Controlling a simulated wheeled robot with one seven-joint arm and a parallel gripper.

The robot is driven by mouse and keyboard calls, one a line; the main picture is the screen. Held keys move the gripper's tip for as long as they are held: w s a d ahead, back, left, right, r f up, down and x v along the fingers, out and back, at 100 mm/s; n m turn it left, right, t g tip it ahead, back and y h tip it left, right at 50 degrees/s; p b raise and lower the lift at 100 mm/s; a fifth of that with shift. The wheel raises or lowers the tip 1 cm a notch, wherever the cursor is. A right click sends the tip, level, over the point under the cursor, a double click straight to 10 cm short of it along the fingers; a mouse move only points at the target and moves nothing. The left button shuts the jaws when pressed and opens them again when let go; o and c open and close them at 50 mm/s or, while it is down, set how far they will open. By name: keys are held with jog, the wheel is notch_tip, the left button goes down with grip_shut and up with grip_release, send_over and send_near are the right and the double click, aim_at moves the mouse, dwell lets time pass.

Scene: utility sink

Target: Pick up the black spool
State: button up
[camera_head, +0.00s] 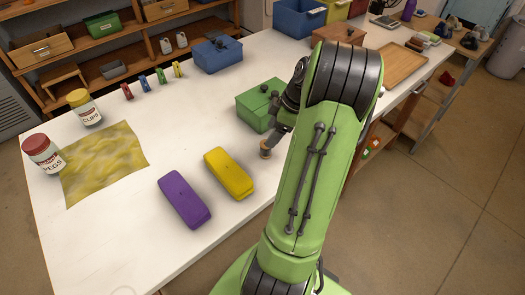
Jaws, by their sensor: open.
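My green arm reaches over the white table, and its dark wrist comes down beside the green box. My gripper (268,147) is small in the picture and partly hidden by my arm; it is open, low over the table at the front right of the green box. I cannot make out a black spool for certain. A small black round piece (264,88) sits on top of the green box (258,108), and a similar one (220,45) on the blue box (218,58). Whether either is a spool or a lid knob I cannot tell.
A yellow case (229,174) and a purple case (184,201) lie in front. A yellow cloth (103,163), PEGS jar (42,153) and CLIPS jar (84,107) are at left. A wooden tray (400,65) is at right. The table's middle left is clear.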

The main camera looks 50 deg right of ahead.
aim_at(265, 148)
jog(key=x, duration=0.3)
jog(key=shift+d, duration=0.1)
jog(key=x, duration=0.1)
jog(key=b+x, duration=0.1)
jog(key=x, duration=0.1)
jog(key=b+x, duration=0.1)
jog(key=x, duration=0.1)
jog(key=shift+s+f, duration=0.2)
jog(key=shift+f, duration=0.05)
jog(key=shift+r, duration=0.1)
jog(key=shift+c, duration=0.5)
jog(key=c, duration=1)
